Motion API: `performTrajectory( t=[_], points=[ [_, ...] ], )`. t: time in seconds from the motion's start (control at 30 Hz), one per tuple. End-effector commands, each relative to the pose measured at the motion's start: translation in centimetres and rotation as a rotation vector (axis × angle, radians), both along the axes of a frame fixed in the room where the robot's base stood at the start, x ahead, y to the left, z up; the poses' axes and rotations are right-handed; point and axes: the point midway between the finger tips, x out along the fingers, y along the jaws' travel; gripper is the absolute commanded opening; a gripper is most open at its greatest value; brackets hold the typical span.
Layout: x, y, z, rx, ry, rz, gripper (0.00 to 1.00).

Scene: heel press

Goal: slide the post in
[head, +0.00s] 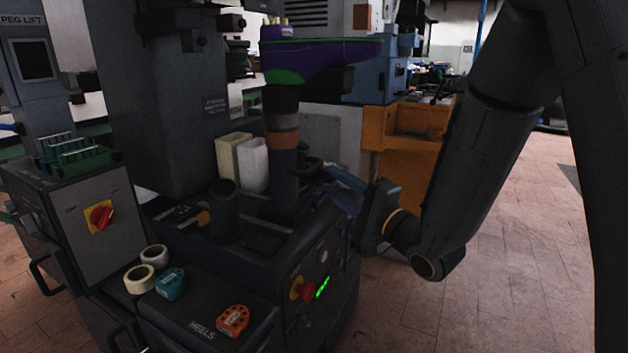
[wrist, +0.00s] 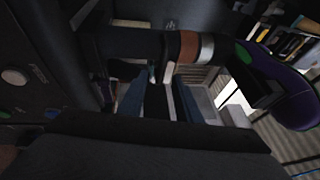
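The dark upright post (head: 284,172) stands on the press bed, with a brown band around its upper part and a purple and green shoe (head: 325,60) on top. In the wrist view the post (wrist: 130,43) lies across the upper part, with the shoe (wrist: 285,95) at the right. My gripper (head: 335,180) is low, just right of the post. In the wrist view my gripper (wrist: 157,88) shows two blue fingers standing apart with a gap between them. The post passes beyond their tips; contact cannot be told. The post's foot is partly hidden.
A short dark cylinder (head: 224,212) stands left of the post, with pale containers (head: 252,162) behind. The press column (head: 155,100) rises at the left. Floor is clear at right.

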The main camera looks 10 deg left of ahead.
Motion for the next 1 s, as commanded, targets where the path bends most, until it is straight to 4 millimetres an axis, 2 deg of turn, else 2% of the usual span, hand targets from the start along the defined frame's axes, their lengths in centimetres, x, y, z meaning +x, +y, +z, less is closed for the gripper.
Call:
performTrajectory(
  t=[0.17, 0.6, 1.0],
  points=[
    [0.5, 1.0, 0.4, 0.029, -0.001, 0.018, 0.31],
    [4.6, 5.3, 1.3, 0.025, 0.000, 0.015, 0.31],
    [5.1, 5.8, 1.5, 0.025, 0.000, 0.013, 0.29]
  ],
)
